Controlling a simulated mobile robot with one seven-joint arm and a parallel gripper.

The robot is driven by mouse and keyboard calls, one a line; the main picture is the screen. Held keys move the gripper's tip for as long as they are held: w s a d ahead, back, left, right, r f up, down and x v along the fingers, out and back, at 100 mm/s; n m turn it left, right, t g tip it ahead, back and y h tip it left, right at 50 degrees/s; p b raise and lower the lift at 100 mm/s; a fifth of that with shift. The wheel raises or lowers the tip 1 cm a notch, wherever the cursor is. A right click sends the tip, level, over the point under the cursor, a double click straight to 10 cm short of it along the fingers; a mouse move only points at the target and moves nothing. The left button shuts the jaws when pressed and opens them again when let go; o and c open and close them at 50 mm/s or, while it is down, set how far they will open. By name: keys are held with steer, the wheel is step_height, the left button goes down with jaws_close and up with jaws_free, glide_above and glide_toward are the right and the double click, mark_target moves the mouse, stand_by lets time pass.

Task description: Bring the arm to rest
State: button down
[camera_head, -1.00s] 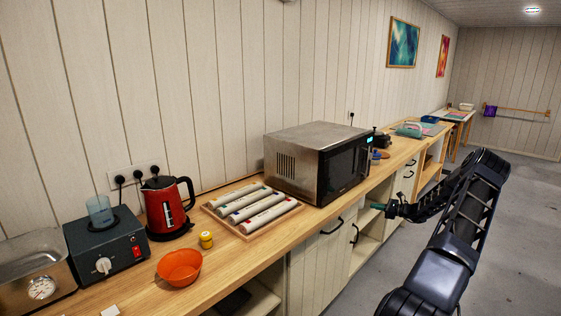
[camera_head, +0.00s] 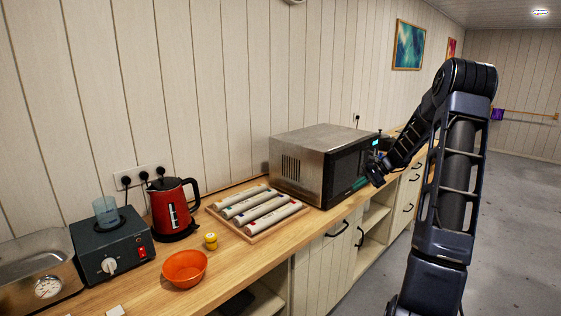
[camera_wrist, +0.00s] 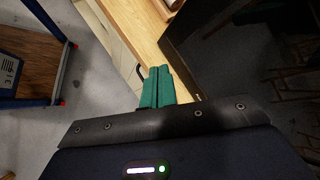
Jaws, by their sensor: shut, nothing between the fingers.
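My gripper (camera_head: 360,183) is at the end of my arm, which is raised and bent on the right side of the head view. Its teal fingertips show just in front of the door side of the microwave (camera_head: 312,165), and I cannot tell the exact gap. In the wrist view the two teal fingers of my gripper (camera_wrist: 157,87) lie together with nothing between them. The dark microwave front (camera_wrist: 235,55) fills the right of that view.
Cabinets with black handles (camera_head: 338,228) run below. The grey floor (camera_head: 520,230) at right is clear.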

steer(key=s+a+r+n+h, duration=0.35)
steer(key=s+r, duration=0.35)
steer(key=s, duration=0.4)
steer(key=s+a+r+n+h, duration=0.2)
steer(key=s+a+r+n, duration=0.15)
steer(key=s+r, duration=0.45)
steer(key=s+d+n+t+h, duration=0.1)
steer(key=s+n, duration=0.4)
steer(key=s, duration=1.8)
steer(key=shift+d+r+t+h, duration=0.25)
steer(key=shift+t+h, duration=0.55)
steer(key=shift+h, duration=0.55)
steer(key=shift+s, duration=0.1)
stand_by(2.4)
